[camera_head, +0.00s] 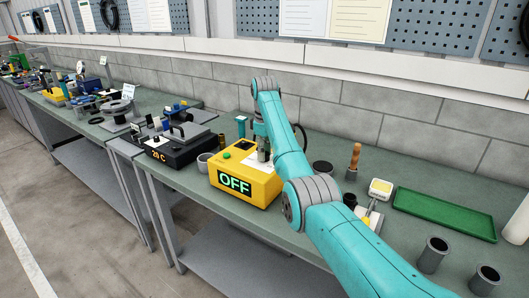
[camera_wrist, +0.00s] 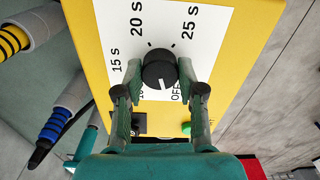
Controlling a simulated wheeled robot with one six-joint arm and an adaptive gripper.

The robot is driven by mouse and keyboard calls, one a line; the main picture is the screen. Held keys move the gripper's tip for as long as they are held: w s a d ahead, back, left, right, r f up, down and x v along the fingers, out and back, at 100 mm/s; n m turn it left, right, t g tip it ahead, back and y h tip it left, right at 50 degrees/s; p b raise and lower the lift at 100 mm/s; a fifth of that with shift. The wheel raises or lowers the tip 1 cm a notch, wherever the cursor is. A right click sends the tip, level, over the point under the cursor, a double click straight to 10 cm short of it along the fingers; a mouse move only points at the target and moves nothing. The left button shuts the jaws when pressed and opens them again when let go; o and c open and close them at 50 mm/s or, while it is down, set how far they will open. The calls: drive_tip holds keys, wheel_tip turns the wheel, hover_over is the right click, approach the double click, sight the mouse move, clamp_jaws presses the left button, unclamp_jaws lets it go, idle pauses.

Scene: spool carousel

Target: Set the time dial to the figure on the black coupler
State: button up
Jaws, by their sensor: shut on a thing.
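The time dial is a black round knob (camera_wrist: 159,72) on a white label plate on the yellow box (camera_head: 232,193). My gripper (camera_wrist: 160,84) is shut on the knob, one finger on each side, in the wrist view. The plate shows 15 s, 20 s, 25 s and OFF; another figure is partly covered by the left finger. The knob's white mark is on its lower side, toward OFF. The box's green display (camera_head: 234,183) reads OFF. In the head view my gripper (camera_head: 264,156) is over the box top, partly hidden by my arm. I cannot pick out the black coupler or its figure.
A green button (camera_wrist: 187,128) and a black switch (camera_wrist: 139,123) sit near my fingers. A dark unit reading 20 C (camera_head: 175,152) stands left; a green tray (camera_head: 441,211) lies right.

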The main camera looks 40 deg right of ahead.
drive_tip(key=m, duration=0.4)
drive_tip(key=shift+m, duration=0.3)
drive_tip(key=m, duration=0.4)
drive_tip(key=shift+m, duration=0.3)
drive_tip(key=m, duration=0.4)
drive_tip(key=shift+m, duration=0.3)
drive_tip(key=m, duration=1.1)
drive_tip(key=shift+m, duration=0.3)
drive_tip(key=m, duration=0.4)
drive_tip(key=shift+m, duration=1.8)
